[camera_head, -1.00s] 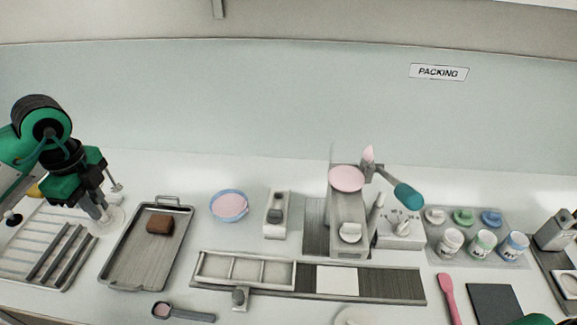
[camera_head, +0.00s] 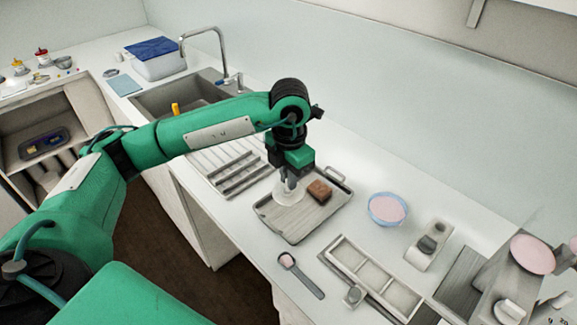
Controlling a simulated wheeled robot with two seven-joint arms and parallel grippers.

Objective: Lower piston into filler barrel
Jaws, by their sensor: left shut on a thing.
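My left gripper (camera_head: 290,180) points down over the back left part of the grey tray (camera_head: 299,231). It is shut on a pale piston (camera_head: 288,195) with a wide, whitish round end at the bottom. The jaws hide the piston's upper part. I cannot tell whether its end touches the tray or hangs just above it. The filler, with a round pink-filled top (camera_head: 533,254), stands at the far right edge, partly cut off and well away from the piston. My right gripper is out of view.
A brown block (camera_head: 319,190) lies on the tray beside the piston. A slatted rack (camera_head: 236,172) and sink (camera_head: 175,100) lie to the left. A blue-rimmed pink bowl (camera_head: 388,209), a grey-topped stand (camera_head: 430,245) and a framed track (camera_head: 375,278) lie between tray and filler.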

